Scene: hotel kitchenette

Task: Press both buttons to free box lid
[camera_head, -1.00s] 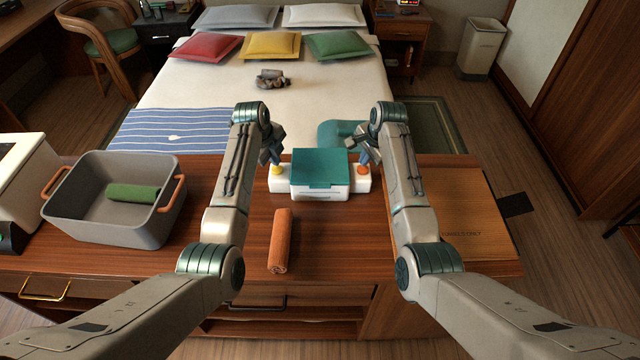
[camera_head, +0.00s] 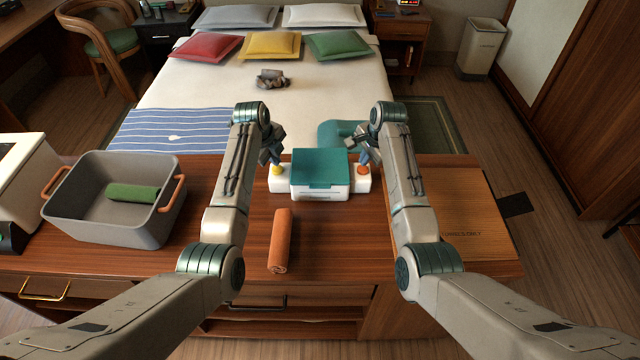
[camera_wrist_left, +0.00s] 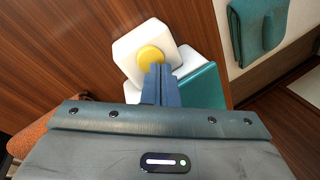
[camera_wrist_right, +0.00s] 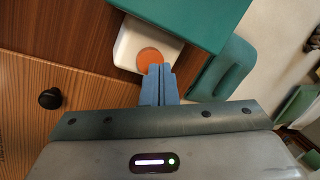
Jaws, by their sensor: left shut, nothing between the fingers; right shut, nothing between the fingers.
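A white box with a teal lid (camera_head: 320,168) stands on the wooden counter, its lid closed. On its left side a yellow button (camera_head: 277,170) sits on a white block; it also shows in the left wrist view (camera_wrist_left: 150,56). On its right side an orange button (camera_head: 363,170) sits on another white block; it also shows in the right wrist view (camera_wrist_right: 150,60). My left gripper (camera_head: 275,162) is shut and empty, its tips at the yellow button. My right gripper (camera_head: 365,160) is shut and empty, its tips at the orange button. I cannot tell whether either button is pressed down.
A grey bin (camera_head: 115,215) with a rolled green towel (camera_head: 133,192) stands at the left. A rolled orange towel (camera_head: 281,240) lies in front of the box. A wooden board (camera_head: 470,225) lies at the right. The bed is behind the counter.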

